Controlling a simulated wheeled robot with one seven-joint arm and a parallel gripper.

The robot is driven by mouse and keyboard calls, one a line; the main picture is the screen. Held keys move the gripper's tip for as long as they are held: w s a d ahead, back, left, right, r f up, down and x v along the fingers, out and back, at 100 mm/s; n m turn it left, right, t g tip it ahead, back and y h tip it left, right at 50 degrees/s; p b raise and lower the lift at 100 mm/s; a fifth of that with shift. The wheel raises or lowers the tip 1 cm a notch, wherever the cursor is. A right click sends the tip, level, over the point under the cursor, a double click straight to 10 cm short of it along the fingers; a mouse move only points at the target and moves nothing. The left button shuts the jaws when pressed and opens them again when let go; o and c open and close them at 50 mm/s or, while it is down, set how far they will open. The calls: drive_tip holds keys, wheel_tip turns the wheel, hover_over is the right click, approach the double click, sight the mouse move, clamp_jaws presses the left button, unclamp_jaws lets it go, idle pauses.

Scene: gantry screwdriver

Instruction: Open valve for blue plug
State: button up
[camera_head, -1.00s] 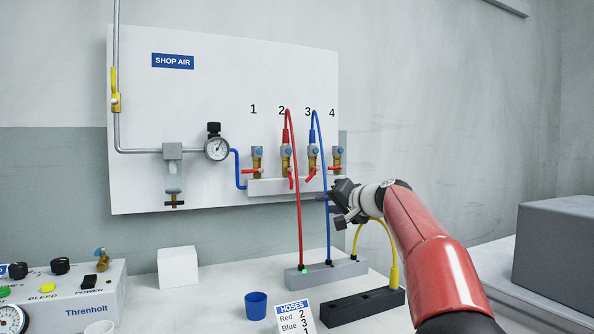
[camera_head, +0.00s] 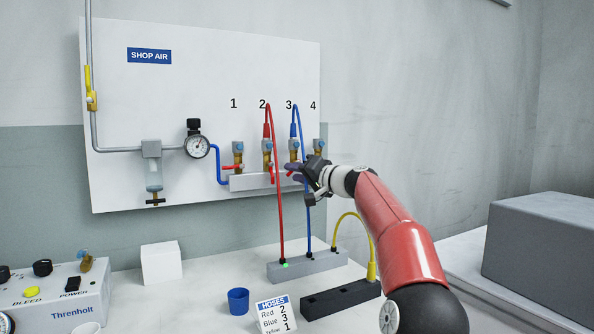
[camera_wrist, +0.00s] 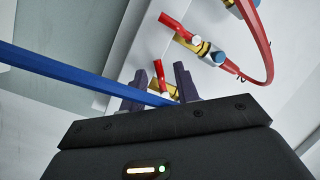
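The blue plug (camera_head: 293,130) sits on top of valve 3 (camera_head: 294,147), with its blue hose looping down to the grey block. My gripper (camera_head: 297,168) is at valve 3, its dark fingers partly covering the valve's lower part and red handle. In the wrist view the two fingers (camera_wrist: 160,88) are apart. The red handle (camera_wrist: 159,73) and brass body of a valve, apparently valve 3, show between and beyond them. Nothing is seen clamped; contact with the handle cannot be told.
The red plug (camera_head: 267,130) is on valve 2, close left; its hose (camera_wrist: 268,50) loops at right in the wrist view. Valve 4 (camera_head: 319,146) is close right. The hose card (camera_head: 274,315) reads Red 2, Blue 3.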

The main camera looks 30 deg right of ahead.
clamp_jaws()
drive_tip(key=shift+f+n, duration=0.15)
drive_tip(key=shift+n, duration=0.15)
drive_tip(key=n, duration=0.2)
drive_tip(key=d+n+g+h, duration=0.1)
drive_tip(key=n, duration=0.2)
drive_tip(key=d+n+g+h, duration=0.1)
drive_tip(key=n, duration=0.1)
drive_tip(key=shift+d+f+n, duration=0.2)
drive_tip(key=shift+f+n, duration=0.1)
drive_tip(key=shift+n, duration=0.1)
idle(0.6)
